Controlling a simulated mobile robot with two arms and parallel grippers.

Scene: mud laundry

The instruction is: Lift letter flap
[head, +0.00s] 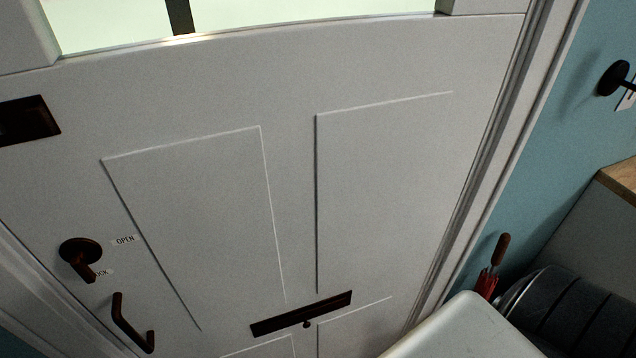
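The letter flap (301,314) is a long, narrow, dark brown plate low on the white door (290,90). It looks closed, and a small dark knob (306,324) sits just below its middle. Neither of my grippers shows in the head view, so nothing is seen touching the flap.
A dark lock turn (81,256) with "OPEN" and partly hidden "LOCK" labels and a dark pull handle (130,325) are at the door's lower left. A red umbrella (487,282) and a dark ribbed object (570,315) stand at lower right. A dark wall hook (613,78) is upper right.

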